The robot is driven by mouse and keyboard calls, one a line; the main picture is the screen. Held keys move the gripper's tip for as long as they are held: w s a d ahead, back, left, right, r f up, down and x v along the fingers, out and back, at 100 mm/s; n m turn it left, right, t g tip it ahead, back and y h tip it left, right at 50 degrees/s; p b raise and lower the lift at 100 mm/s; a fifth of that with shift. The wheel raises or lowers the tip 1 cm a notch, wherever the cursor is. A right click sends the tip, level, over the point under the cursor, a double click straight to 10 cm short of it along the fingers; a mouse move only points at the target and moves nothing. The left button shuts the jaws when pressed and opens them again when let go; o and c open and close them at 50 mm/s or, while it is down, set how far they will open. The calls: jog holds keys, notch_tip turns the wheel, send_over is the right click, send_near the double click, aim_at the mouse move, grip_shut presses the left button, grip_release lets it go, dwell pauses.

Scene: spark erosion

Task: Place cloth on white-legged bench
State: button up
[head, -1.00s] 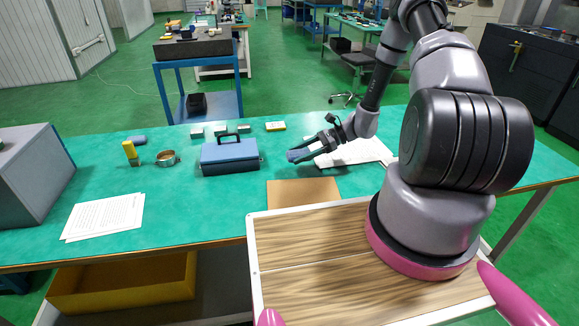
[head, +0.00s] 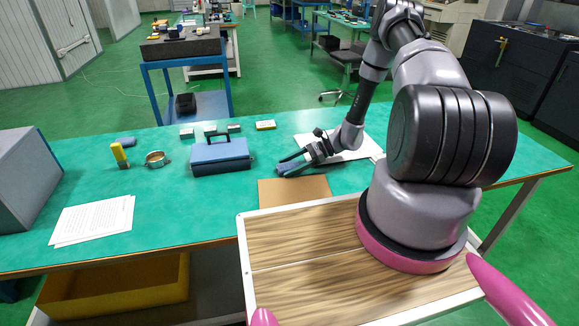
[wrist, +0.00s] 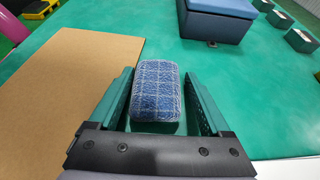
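The cloth (wrist: 157,90) is a thick folded blue pad with a pale check pattern. In the head view the cloth (head: 285,169) and my gripper (head: 291,163) are low over the green-topped bench (head: 160,215), just behind the brown board. I cannot tell whether the cloth's underside touches the top. A pale leg (head: 508,215) shows under this bench's right end.
A brown board (head: 293,191) lies left of the cloth in the wrist view. A blue box (head: 220,156) stands near it, with small blocks behind. White papers (head: 95,220), a yellow-handled tool (head: 120,155) and a metal ring (head: 156,159) lie left. A white sheet (head: 345,147) lies under my arm.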

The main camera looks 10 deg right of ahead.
jog(key=shift+s, duration=0.25)
jog(key=shift+d+r, duration=0.15)
jog(key=v, duration=1.1)
jog(key=shift+d+r, duration=0.1)
jog(key=shift+d, duration=0.2)
jog(key=shift+w+r, duration=0.15)
jog(key=shift+r, duration=0.1)
notch_tip(320, 180, up, 28)
jog(key=s+a+n+h, duration=0.3)
jog(key=n+h, duration=0.4)
jog(key=n, duration=0.1)
jog(key=s+a+r+n+t+h, duration=0.2)
jog(key=s+r+n+t+h, duration=0.2)
jog(key=s+r, duration=1.5)
jog(key=n+t, duration=0.1)
jog(key=t, duration=0.2)
jog(key=shift+s+n, duration=0.25)
jog(key=shift+n, duration=0.15)
jog(key=shift+a, duration=0.1)
